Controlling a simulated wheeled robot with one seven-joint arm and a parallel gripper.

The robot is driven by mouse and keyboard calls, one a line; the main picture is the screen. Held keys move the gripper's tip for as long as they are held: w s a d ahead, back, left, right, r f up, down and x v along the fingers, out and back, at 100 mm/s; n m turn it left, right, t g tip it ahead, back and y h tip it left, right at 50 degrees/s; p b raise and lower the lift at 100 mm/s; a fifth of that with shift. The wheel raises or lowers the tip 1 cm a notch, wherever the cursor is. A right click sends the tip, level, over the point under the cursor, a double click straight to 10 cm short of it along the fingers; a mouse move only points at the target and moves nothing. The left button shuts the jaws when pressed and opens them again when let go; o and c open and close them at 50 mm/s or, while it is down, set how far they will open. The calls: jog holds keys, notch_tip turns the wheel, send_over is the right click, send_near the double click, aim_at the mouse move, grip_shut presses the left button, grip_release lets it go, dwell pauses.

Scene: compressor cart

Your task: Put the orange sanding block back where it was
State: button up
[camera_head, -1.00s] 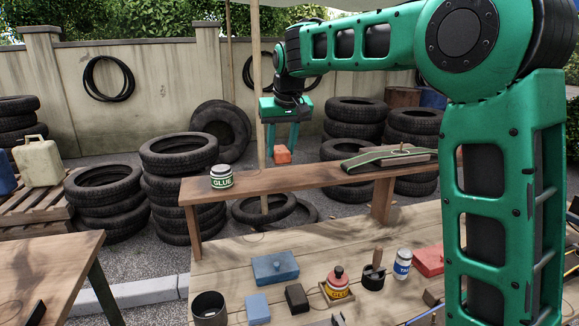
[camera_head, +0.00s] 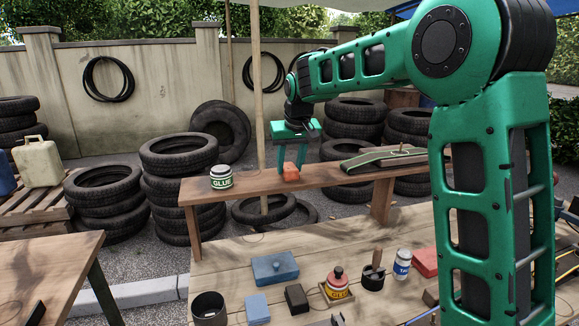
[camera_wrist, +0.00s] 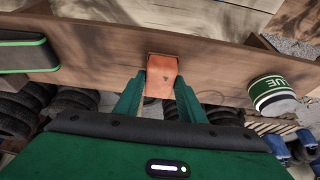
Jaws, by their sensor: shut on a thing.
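The orange sanding block (camera_head: 290,173) is between the fingers of my gripper (camera_head: 291,167), at the raised wooden shelf (camera_head: 250,187). It is at or just above the shelf top; I cannot tell whether it touches. In the wrist view the block (camera_wrist: 162,72) sits between the two green fingertips (camera_wrist: 161,84), with the shelf board behind it. My gripper is shut on the block and points down.
A glue jar (camera_head: 221,177) stands on the shelf left of the block. A dark ramp-like piece with a green edge (camera_head: 380,160) lies to the right. Bare shelf lies between them. A blue block (camera_head: 274,267) and several other items are on the bench below.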

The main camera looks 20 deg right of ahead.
jog(key=o, duration=1.1)
jog(key=v, duration=1.2)
jog(key=shift+s+d, duration=0.1)
jog(key=shift+s, duration=0.05)
jog(key=s+d+f+m+g, duration=0.1)
jog(key=s+d+f+m, duration=0.1)
jog(key=s+d+f, duration=0.55)
jog(key=s+d+f+m+g, duration=0.25)
jog(key=s+d, duration=0.55)
jog(key=s, duration=0.6)
jog(key=s+d+f+m, duration=0.1)
jog(key=s+f, duration=0.5)
jog(key=s, duration=0.4)
jog(key=s+f+m, duration=0.1)
jog(key=s+f, duration=0.5)
jog(key=s, duration=0.5)
jog(key=shift+d+g, duration=0.35)
jog(key=shift+g, duration=0.1)
